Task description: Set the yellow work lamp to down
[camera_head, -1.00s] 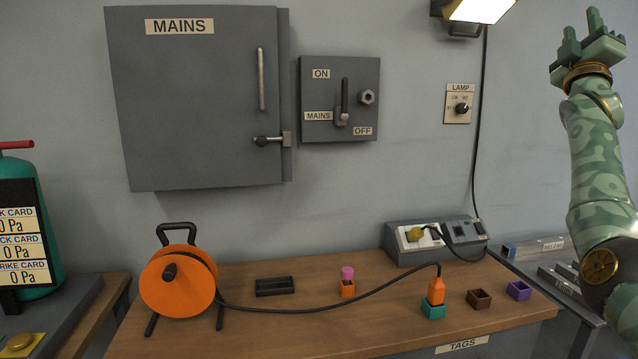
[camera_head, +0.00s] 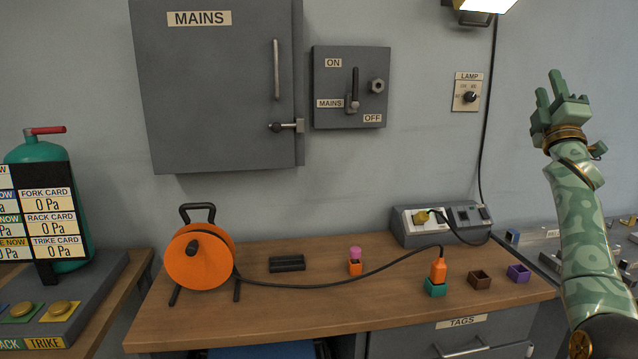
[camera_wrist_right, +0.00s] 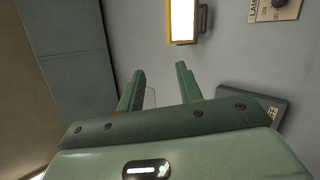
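The yellow work lamp (camera_head: 486,5) is lit and sits high on the wall, cut off by the top edge of the head view. In the right wrist view the lamp (camera_wrist_right: 183,20) shows as a bright panel in a yellow frame, beyond the fingers. The LAMP plate (camera_head: 460,102) with its dark knob (camera_head: 470,97) is on the wall below the lamp. My right gripper (camera_head: 549,90) is raised to the right of the plate, apart from it. Its fingers (camera_wrist_right: 160,72) are spread with nothing between them. My left gripper is not in view.
The MAINS cabinet (camera_head: 215,110) and switch box (camera_head: 330,88) are on the wall to the left. A cable (camera_head: 487,130) hangs from the lamp to a socket unit (camera_head: 400,225) on the bench (camera_head: 330,315). An orange reel (camera_head: 190,270) stands on the bench.

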